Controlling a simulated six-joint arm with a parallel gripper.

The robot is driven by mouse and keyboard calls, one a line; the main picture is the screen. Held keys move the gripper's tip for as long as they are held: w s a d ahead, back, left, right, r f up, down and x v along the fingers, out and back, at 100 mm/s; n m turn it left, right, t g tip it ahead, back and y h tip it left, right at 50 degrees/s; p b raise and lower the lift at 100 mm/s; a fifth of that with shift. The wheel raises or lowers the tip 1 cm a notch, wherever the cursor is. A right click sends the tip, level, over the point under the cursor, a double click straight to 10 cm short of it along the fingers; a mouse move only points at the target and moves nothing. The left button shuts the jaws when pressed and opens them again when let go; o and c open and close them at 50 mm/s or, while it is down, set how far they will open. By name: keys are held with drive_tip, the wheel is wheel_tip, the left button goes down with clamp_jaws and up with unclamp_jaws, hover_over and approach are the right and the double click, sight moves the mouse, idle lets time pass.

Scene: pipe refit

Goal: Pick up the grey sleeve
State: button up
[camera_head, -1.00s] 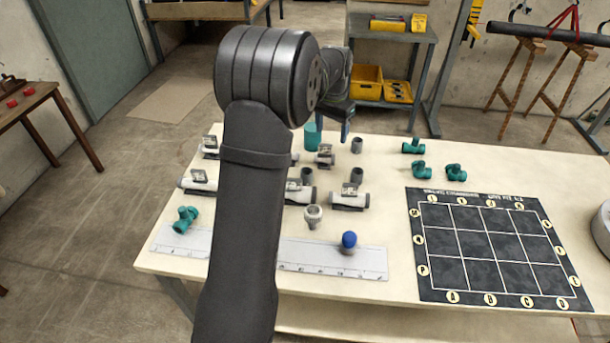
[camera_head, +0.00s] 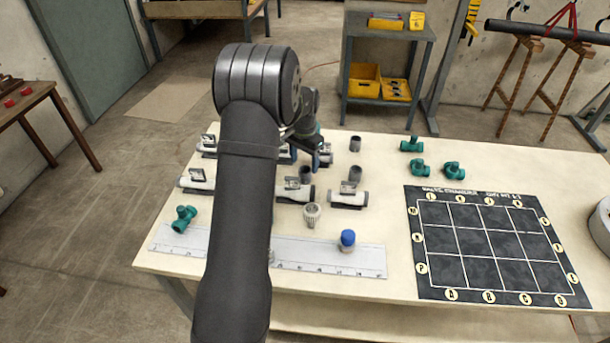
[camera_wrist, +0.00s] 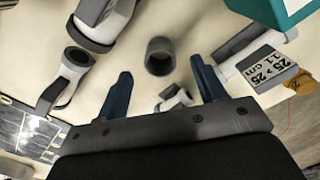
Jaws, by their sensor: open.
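Several short grey sleeves stand on the table in the head view: one at the back (camera_head: 355,143), one in front of it (camera_head: 355,174) and one to the left (camera_head: 306,174). In the wrist view one upright grey sleeve (camera_wrist: 160,57) shows its open top between and just beyond my fingertips; I cannot tell which one it is. My gripper (camera_wrist: 160,70) is open and empty, with its two blue fingers spread. In the head view my gripper (camera_head: 321,159) hangs over the back of the table, among the sleeves. My arm hides part of the table.
White valve-like fittings with tags (camera_head: 348,197) stand close around the sleeves. Teal fittings (camera_head: 420,168) lie to the right, beside a dark grid mat (camera_head: 490,245). A blue-capped piece (camera_head: 348,239) stands on the ruler strip (camera_head: 315,257) in front. A teal object (camera_wrist: 268,12) is near my right finger.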

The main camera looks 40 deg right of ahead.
sight(305, 171)
drive_tip(key=shift+d+f, duration=0.15)
drive_tip(key=shift+f, duration=2.5)
drive_tip(key=c, duration=1)
drive_tip(key=shift+c, duration=0.2)
drive_tip(key=shift+r, duration=0.15)
